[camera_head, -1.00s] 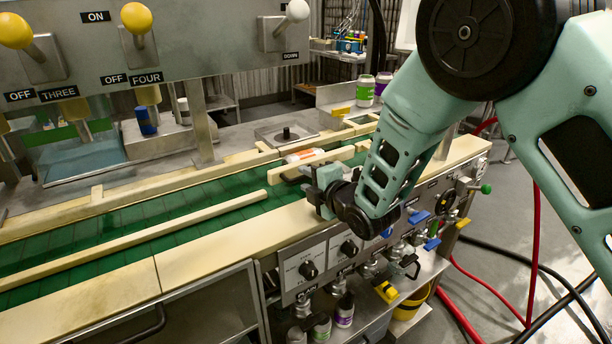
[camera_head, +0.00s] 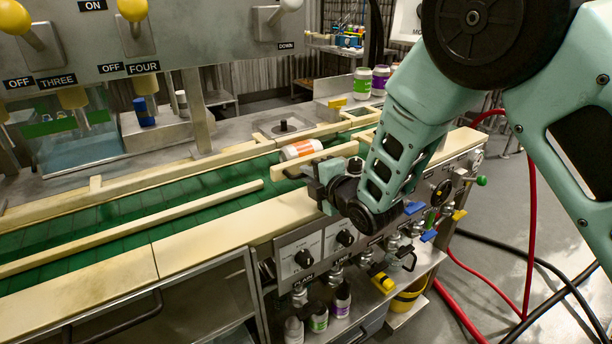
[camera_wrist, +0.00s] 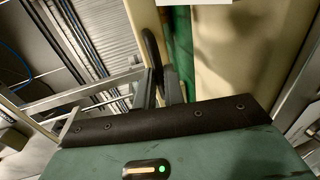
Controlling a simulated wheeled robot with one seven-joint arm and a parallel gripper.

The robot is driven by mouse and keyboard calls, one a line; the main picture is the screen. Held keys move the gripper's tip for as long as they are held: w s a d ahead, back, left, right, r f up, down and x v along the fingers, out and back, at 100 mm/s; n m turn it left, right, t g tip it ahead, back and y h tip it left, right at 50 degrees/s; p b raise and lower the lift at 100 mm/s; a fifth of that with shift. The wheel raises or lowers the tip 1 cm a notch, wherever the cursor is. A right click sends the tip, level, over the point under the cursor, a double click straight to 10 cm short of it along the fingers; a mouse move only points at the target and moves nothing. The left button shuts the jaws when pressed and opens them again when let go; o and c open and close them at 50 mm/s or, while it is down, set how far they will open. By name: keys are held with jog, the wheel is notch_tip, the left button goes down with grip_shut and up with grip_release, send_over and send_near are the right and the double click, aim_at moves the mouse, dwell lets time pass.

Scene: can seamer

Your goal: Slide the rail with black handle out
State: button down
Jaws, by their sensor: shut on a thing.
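The short cream rail (camera_head: 335,155) lies along the near side of the green conveyor, in line with a longer cream rail. Its black handle (camera_wrist: 152,52) shows in the wrist view as a dark curved bar. My gripper (camera_head: 317,183) is at the rail's near side, above the conveyor's front edge. In the wrist view the fingers of my gripper (camera_wrist: 160,88) are shut on the black handle. The handle's lower part is hidden between the fingers, and my arm hides part of the rail in the head view.
A white and orange can (camera_head: 300,149) lies on its side just behind the short rail. The longer cream rail (camera_head: 150,225) runs left along the green conveyor (camera_head: 215,202). Knobs and valves (camera_head: 345,238) line the front panel below my gripper. Red hoses cross the floor at right.

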jog(key=shift+s+d+f, duration=0.1)
jog(key=shift+s+d, duration=0.35)
jog(key=shift+s, duration=0.25)
jog(key=c, duration=1.5)
grip_release()
jog(key=b+v, duration=1.4)
jog(key=v, duration=0.3)
jog(key=shift+s+r, duration=0.2)
